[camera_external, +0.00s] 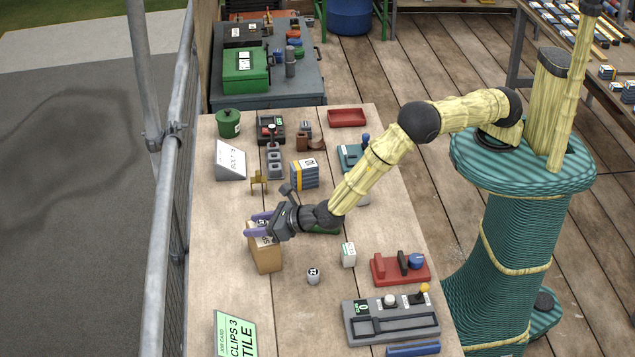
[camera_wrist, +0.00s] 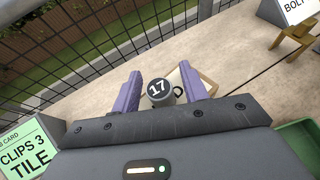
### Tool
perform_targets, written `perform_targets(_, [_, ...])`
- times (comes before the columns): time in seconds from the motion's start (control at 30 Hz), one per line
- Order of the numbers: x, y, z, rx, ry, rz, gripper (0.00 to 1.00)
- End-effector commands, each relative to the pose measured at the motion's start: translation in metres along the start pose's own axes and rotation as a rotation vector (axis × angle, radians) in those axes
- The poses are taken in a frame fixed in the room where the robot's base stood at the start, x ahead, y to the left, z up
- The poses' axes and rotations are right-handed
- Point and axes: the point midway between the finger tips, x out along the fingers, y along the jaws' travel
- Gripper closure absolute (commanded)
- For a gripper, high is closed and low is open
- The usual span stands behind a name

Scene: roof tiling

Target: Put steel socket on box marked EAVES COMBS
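The grey steel socket (camera_wrist: 160,93), with a white "17" on its dark end, shows between the purple fingers of my gripper (camera_wrist: 160,84) in the wrist view. Narrow gaps show between it and both fingers, so my gripper looks open around it. A pale box top shows behind the socket, with a dark curved mark beside it. In the external view my gripper (camera_external: 260,224) is at the top of a brown box (camera_external: 265,258) with a white label partly hidden by the fingers. I cannot read that label. The socket is hard to make out there.
A small grey cylinder (camera_external: 313,276) with a marked top stands right of the box. A small white box (camera_external: 348,254), a red tray-like holder (camera_external: 400,269) and a grey panel (camera_external: 391,317) are farther right. A green job card (camera_external: 236,335) is at the front. Several items stand behind.

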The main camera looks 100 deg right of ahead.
Motion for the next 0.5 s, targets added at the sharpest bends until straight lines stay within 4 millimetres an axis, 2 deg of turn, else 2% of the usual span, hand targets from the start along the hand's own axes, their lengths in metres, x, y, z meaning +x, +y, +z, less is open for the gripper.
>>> perform_targets(0.37, [-0.002, 0.000, 0.003, 0.000, 0.000, 0.000, 0.57])
perform_targets(0.5, [-0.017, 0.001, 0.001, 0.000, 0.001, 0.002, 0.57])
